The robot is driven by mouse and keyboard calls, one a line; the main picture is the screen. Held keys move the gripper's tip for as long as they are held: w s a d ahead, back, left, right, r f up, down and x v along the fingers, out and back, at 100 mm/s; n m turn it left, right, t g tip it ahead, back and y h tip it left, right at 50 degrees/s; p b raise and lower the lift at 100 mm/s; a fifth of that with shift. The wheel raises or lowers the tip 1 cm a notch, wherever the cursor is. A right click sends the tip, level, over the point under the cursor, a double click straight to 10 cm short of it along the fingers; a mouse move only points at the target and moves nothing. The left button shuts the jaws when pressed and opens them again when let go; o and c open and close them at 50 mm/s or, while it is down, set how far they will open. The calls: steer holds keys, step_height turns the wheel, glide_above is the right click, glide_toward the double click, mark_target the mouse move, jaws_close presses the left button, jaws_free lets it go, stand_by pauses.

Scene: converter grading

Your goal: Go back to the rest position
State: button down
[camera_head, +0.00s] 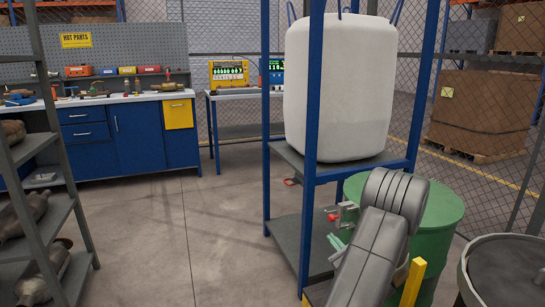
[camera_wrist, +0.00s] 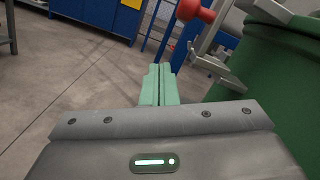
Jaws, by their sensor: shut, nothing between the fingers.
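My gripper (camera_wrist: 161,68) shows in the wrist view with its two green fingers together and nothing between them. In the head view it (camera_head: 336,243) is low, in front of the blue rack and left of the green drum (camera_head: 437,222). My grey arm reaches over the drum's front in that view and hides part of it. In the wrist view the green drum (camera_wrist: 275,75) stands close on the right, with a red knob (camera_wrist: 194,10) and a grey metal fitting above and right of the fingertips.
A blue rack (camera_head: 311,100) holds a large white bulk bag (camera_head: 338,85). A grey shelf (camera_head: 60,205) with converters stands at left. A blue workbench (camera_head: 130,98) and a small table (camera_head: 235,93) are behind. A grey round container (camera_head: 510,270) is at lower right. The middle floor is clear.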

steer(key=shift+w+d+f+n, duration=0.15)
steer(key=shift+f+n, duration=0.1)
steer(key=shift+n, duration=0.25)
steer(key=shift+s+d+f+n, duration=0.15)
steer(key=shift+f+n, duration=0.1)
steer(key=shift+n, duration=0.25)
steer(key=shift+w, duration=0.1)
